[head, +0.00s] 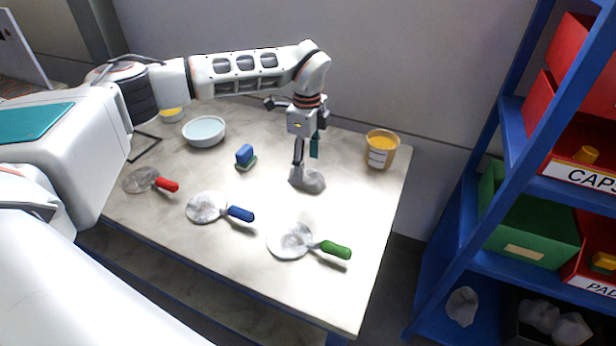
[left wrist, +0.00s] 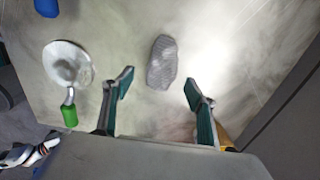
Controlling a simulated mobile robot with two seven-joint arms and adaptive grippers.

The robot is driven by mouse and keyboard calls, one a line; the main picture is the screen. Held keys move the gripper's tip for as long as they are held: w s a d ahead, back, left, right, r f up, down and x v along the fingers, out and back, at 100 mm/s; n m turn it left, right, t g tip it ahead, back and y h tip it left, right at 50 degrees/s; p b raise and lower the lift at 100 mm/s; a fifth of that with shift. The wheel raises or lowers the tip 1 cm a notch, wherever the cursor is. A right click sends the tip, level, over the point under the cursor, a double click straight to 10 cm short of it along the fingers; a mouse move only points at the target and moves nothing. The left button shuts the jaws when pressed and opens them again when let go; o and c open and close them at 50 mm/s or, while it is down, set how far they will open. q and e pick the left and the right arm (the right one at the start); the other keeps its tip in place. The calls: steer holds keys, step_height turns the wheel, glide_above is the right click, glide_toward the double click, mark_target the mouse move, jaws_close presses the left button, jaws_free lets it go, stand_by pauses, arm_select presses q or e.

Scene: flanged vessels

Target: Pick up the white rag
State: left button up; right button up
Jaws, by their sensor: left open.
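The white rag (head: 310,181) lies crumpled on the worktable, right of the middle, and looks pale grey. In the left wrist view the rag (left wrist: 162,62) lies ahead, seen between the two fingers. My left gripper (head: 306,150) points down over the rag, with its fingers apart; it also shows open in the left wrist view (left wrist: 158,82). Nothing is held between its fingers. The fingertips hide a little of the rag in the head view, and whether they touch it I cannot tell. My right gripper is not in view.
Round discs with green (head: 336,249), blue (head: 240,213) and red (head: 167,184) handles lie along the front. A blue shelf (head: 447,240) with bins stands right.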

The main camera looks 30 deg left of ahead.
mark_target(307, 174)
arm_select(q)
steer(key=shift+w+f+p, duration=0.2)
steer(key=shift+f+p, duration=0.15)
steer(key=shift+f, duration=1.95)
steer(key=c, duration=1.2)
steer(key=shift+r, duration=0.15)
step_height(307, 174, up, 20)
steer(key=b, duration=0.1)
steer(key=shift+o, duration=0.5)
